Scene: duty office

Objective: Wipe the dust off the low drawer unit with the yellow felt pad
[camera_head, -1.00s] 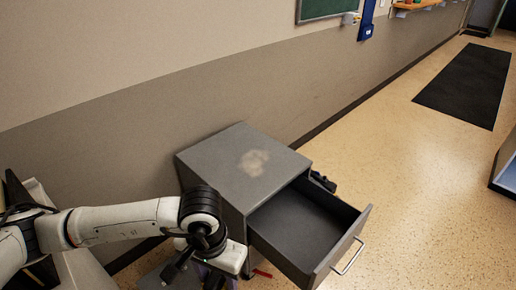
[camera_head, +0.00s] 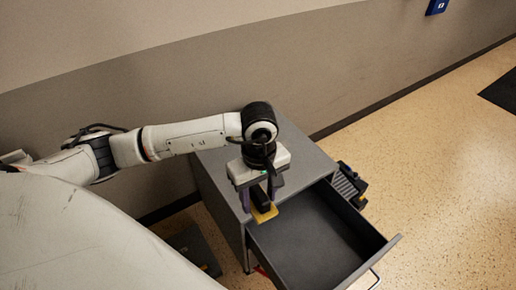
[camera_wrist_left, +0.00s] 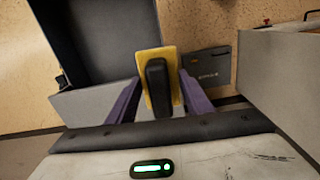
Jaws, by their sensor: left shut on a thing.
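The low grey drawer unit (camera_head: 315,163) stands against the wall, its drawer (camera_head: 312,245) pulled out and empty. My left gripper (camera_head: 259,199) is shut on the black handle of the yellow felt pad (camera_head: 265,214), above the front part of the unit's top. In the left wrist view the pad (camera_wrist_left: 149,62) and its black handle (camera_wrist_left: 157,85) sit between my purple fingers. I cannot tell whether the pad touches the top. The pale dust patch seen earlier is hidden behind my left arm and gripper. My right gripper is out of view.
The open drawer sticks out over the floor at the front right. A dark ridged object (camera_head: 349,184) lies beside the unit on the right. A dark flat object (camera_head: 194,249) is low at its left.

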